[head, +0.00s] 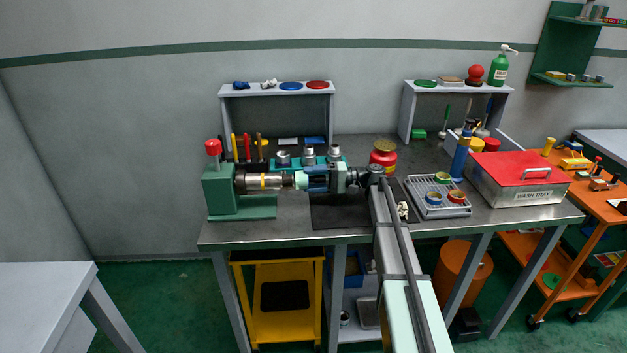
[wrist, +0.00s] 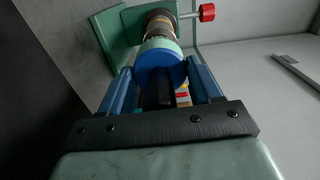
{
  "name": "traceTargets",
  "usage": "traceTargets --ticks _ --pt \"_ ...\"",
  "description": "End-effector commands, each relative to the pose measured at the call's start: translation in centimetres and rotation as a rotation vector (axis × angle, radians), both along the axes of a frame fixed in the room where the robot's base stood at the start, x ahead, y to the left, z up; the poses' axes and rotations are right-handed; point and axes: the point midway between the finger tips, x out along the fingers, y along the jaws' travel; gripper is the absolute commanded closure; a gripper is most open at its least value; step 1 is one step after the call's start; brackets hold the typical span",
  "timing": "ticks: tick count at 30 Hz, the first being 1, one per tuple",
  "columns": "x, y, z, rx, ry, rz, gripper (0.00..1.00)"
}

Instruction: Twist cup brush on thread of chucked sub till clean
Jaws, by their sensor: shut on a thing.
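The green chuck vise (head: 222,190) stands at the left end of the bench. It holds the metal sub (head: 262,182), which lies level with a yellow band around it and points right. The cup brush (head: 301,180) has a pale green cup and, in the wrist view, a blue back (wrist: 155,78). My gripper (head: 314,180) is shut on the brush, its blue fingers on either side. The brush is in line with the sub and appears to meet its right end. The thread is hidden, so I cannot tell how clean it is.
A red-knobbed handle (head: 213,147) rises from the vise. Behind my gripper is a teal rack (head: 284,166) with metal fittings. A red and yellow can (head: 383,155), a grey tray (head: 432,210) and a red-lidded wash tray (head: 517,188) stand to the right. The front left bench is clear.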

Motion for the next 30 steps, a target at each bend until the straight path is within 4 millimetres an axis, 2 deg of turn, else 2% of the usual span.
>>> traceTargets --ticks 30 --pt "0.01 0.81 0.02 0.000 0.000 0.000 0.64"
